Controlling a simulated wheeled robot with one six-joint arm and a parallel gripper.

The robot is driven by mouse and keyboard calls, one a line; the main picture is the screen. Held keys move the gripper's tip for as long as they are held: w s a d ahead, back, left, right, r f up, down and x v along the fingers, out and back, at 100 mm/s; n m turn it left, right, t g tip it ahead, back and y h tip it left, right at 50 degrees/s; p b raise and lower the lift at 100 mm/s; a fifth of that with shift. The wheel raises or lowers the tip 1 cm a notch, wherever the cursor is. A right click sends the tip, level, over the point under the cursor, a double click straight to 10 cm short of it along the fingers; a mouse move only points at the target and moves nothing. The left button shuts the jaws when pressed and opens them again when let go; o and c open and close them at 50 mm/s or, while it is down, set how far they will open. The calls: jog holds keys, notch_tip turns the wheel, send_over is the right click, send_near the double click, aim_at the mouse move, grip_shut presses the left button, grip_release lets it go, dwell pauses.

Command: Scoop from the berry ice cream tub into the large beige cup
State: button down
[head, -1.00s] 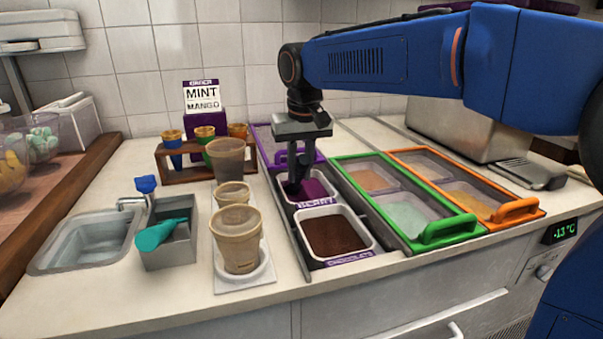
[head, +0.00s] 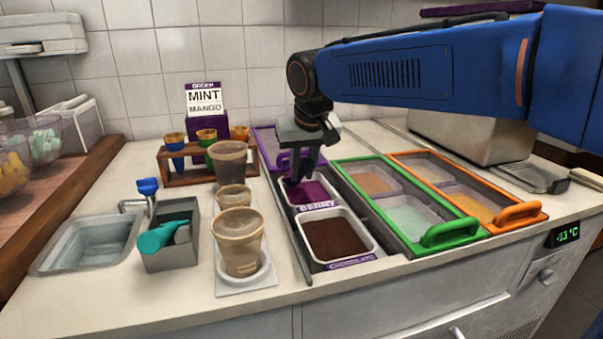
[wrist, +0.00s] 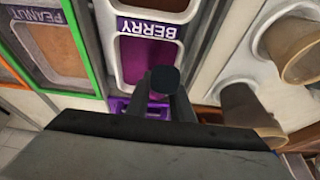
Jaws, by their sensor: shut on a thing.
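The berry tub (head: 322,206) is a white-rimmed tub of purple ice cream behind the brown chocolate tub; in the wrist view its label (wrist: 148,27) appears upside down. My gripper (head: 298,174) points down over the berry tub's back part. In the wrist view, my gripper (wrist: 166,98) is shut on a dark scoop handle (wrist: 165,79) with a rounded end. The scoop's bowl is hidden or too dark to make out. The large beige cup (head: 238,245) stands upright at the front of a white holder, left of the tubs.
A smaller beige cup (head: 234,196) and a brown cup (head: 228,160) stand behind the large one. A grey bin (head: 170,250) holds a teal scoop (head: 160,238). Green-framed (head: 447,233) and orange-framed (head: 517,214) lids lie right. A cone rack (head: 190,176) stands behind.

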jog(key=shift+w+r+v, duration=0.1)
jog(key=shift+w+v, duration=0.05)
jog(key=shift+v, duration=1.3)
jog(key=shift+w+r+v, duration=0.1)
jog(key=shift+w+v, duration=0.1)
jog(key=shift+v, duration=1.25)
jog(key=shift+w+v, duration=0.15)
jog(key=shift+v, duration=1.35)
jog(key=shift+a, duration=0.1)
